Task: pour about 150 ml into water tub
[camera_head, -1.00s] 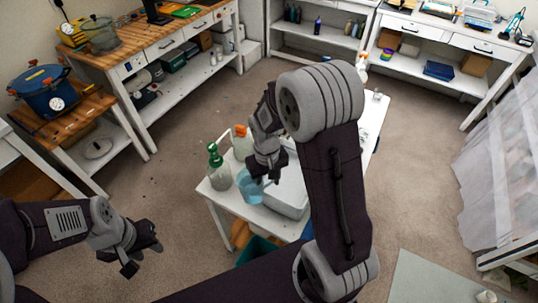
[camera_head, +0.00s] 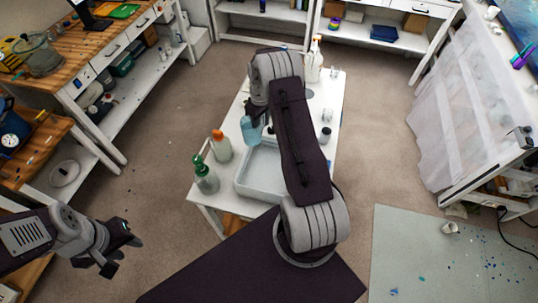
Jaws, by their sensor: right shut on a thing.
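The water tub (camera_head: 242,186) is a pale grey rectangular tub on the small white table; my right arm covers part of it. My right gripper (camera_head: 253,116) is shut on a translucent blue cup (camera_head: 251,131), near the tub's far left end. The cup looks close to upright. Its liquid level is too small to read, and the arm partly hides the fingers. No stream shows between cup and tub. My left gripper (camera_head: 124,255) is at lower left, away from the table, with its fingers apart and nothing between them.
A green-topped bottle (camera_head: 206,178) and an orange-topped bottle (camera_head: 221,147) stand left of the tub. A white spray bottle (camera_head: 314,62) and small jars (camera_head: 326,115) stand at the table's far and right side.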

